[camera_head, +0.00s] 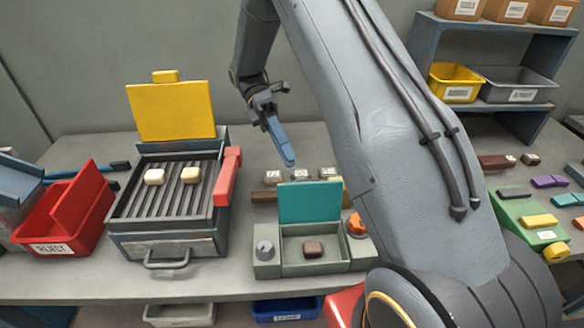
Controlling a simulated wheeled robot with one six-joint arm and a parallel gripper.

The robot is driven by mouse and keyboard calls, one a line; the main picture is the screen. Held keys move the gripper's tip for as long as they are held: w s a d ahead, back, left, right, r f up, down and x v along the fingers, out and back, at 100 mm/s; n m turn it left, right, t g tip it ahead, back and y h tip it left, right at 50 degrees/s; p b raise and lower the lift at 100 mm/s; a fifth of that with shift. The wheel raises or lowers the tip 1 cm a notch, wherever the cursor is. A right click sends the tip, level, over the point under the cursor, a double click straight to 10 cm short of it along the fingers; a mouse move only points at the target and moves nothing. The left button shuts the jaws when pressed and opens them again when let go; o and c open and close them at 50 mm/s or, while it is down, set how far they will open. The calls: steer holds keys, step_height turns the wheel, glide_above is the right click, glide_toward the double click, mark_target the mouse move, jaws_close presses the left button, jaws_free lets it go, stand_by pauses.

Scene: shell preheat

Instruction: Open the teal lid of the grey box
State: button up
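The grey box (298,268) stands near the table's front edge, left of my arm. Its teal lid (310,203) stands upright along the back rim, so the box is open and a brown block (313,249) shows inside. My gripper (284,152) hangs above and behind the lid, apart from it. A long blue piece points down from its dark wrist; I cannot tell whether this is its fingers or something held, nor whether the gripper is open or shut.
A grill with a raised yellow lid (172,111) and a red side handle (228,176) stands left of the box. A red reject bin (72,220) is further left. Several small blocks lie behind the teal lid. My arm hides the table right of the box.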

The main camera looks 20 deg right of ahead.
steer(key=shift+w+r, duration=0.2)
steer(key=shift+w, duration=0.05)
